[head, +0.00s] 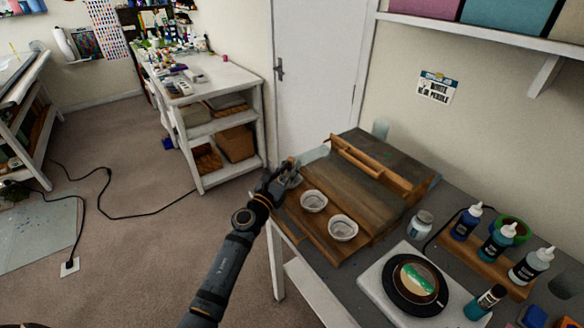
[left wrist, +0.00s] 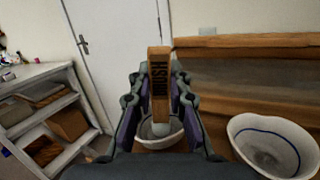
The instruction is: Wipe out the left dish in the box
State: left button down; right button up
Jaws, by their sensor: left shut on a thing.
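The wooden box (head: 325,243) lies on the table, with two white dishes in its front part. The left dish (head: 313,201) is nearer my gripper; the right dish (head: 343,228) sits beside it. In the left wrist view the left dish (left wrist: 158,143) is straight ahead, partly hidden by the fingers, and the right dish (left wrist: 275,145), with a blue line inside, is at the right. My left gripper (head: 291,178) is shut on a wooden-handled brush (left wrist: 160,80). The brush's pale lower end overlaps the left dish; I cannot tell whether it touches. My right gripper is out of view.
A wooden ledge (head: 372,165) runs along the box's back. To the right are a small jar (head: 419,224), a white board (head: 376,280) with a round black plate (head: 398,287), and several capped bottles in a wooden rack (head: 480,262). Open floor lies left of the table.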

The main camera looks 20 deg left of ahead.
pick_arm(q)
notch_tip(320, 180, up, 7)
jog(key=p, duration=0.7)
jog(key=shift+r, duration=0.1)
jog(key=shift+f, duration=0.25)
